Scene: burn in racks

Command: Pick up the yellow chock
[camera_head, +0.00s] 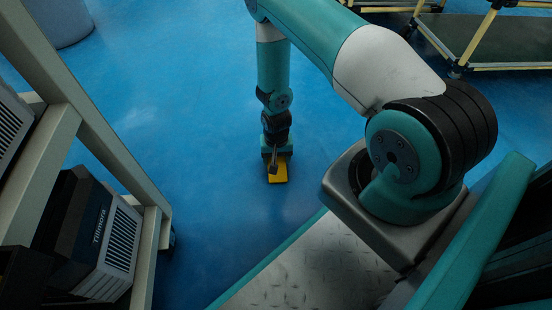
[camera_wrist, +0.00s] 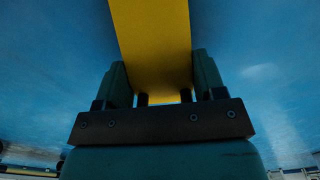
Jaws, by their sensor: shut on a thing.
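The yellow chock (camera_head: 278,174) is low over the blue floor in the head view, right under my gripper (camera_head: 273,158). I cannot tell whether it touches the floor. In the wrist view the chock (camera_wrist: 152,40) is a broad yellow block between the two fingers of my gripper (camera_wrist: 163,80), and it runs out of the top of the picture. The fingers are shut on it, one on each side. Part of the chock is hidden behind the gripper in the head view.
A rack (camera_head: 90,125) with grey boxed units (camera_head: 115,240) stands close on the left. A yellow-framed cart (camera_head: 490,35) is at the top right. A grey round object (camera_head: 60,18) is at the top left. Blue floor (camera_head: 190,120) around the chock is clear.

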